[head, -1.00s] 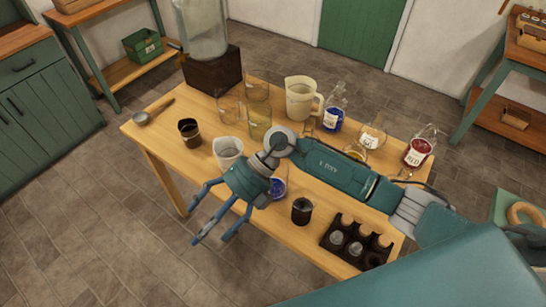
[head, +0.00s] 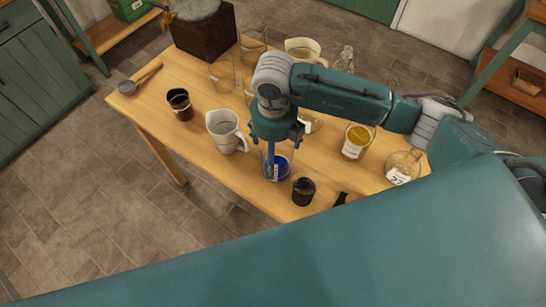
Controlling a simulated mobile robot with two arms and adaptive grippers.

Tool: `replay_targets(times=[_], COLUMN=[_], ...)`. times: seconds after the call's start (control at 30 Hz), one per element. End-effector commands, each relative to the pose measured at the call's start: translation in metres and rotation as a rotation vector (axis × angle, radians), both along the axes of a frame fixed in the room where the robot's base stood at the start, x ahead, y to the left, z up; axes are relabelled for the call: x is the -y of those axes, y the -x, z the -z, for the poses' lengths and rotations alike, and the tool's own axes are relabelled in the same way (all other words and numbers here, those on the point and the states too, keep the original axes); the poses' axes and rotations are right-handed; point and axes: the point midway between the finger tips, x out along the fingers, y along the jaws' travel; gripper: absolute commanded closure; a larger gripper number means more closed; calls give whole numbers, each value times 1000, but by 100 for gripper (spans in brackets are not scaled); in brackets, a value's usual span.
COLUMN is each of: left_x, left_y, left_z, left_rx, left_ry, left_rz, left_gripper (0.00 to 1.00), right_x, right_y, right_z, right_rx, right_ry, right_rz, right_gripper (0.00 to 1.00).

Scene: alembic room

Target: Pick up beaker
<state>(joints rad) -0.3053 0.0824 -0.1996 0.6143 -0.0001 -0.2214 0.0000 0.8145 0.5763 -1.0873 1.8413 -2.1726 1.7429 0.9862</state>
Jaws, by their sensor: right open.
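A clear glass beaker with blue contents and a pale label (head: 279,168) stands near the front edge of the wooden table (head: 220,168). My right gripper (head: 283,152) points down at it with open fingers. One finger overlaps the left part of the beaker; I cannot tell if it touches. The gripper hides the beaker's upper part. Other clear glass beakers stand farther back, one at the back left (head: 222,74) and one behind it (head: 254,46). My left gripper is not in view.
A white jug (head: 225,131) stands just left of my gripper and a black cup (head: 303,191) just right of the blue beaker. A jar with yellow contents (head: 356,142) and a labelled flask (head: 402,168) stand to the right. A dark cup (head: 180,104) is farther left.

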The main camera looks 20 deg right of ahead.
Motion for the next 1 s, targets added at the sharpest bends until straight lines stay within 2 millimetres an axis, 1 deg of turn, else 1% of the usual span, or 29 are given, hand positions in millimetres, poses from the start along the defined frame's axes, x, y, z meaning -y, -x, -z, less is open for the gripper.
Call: replay_targets(times=[0.03,0.1,0.23,0.37,0.47,0.5,0.6,0.7,0.87,0.9,0.97,1.0], left_x=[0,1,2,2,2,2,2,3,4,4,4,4], left_y=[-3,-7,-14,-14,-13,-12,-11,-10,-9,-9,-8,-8], left_z=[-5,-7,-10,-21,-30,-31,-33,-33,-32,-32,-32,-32], left_rx=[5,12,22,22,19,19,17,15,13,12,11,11], left_ry=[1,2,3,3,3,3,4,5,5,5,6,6], left_rz=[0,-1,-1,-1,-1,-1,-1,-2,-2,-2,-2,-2], left_gripper=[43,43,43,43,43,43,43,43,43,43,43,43], right_x=[0,0,0,0,0,0,0,0,0,0,0,0], right_y=[1,0,0,-3,-8,-8,-8,-9,-9,-9,-9,-9], right_z=[6,15,24,36,51,58,70,75,76,76,76,76], right_rx=[-5,-3,-2,-5,-5,-4,-3,0,0,0,0,0], right_ry=[0,0,-1,0,0,-1,-2,-2,-2,-2,-2,-2], right_rz=[2,1,0,1,2,1,0,-1,-2,-1,-1,-1], right_gripper=[12,12,12,12,12,12,12,12,12,14,25,33])
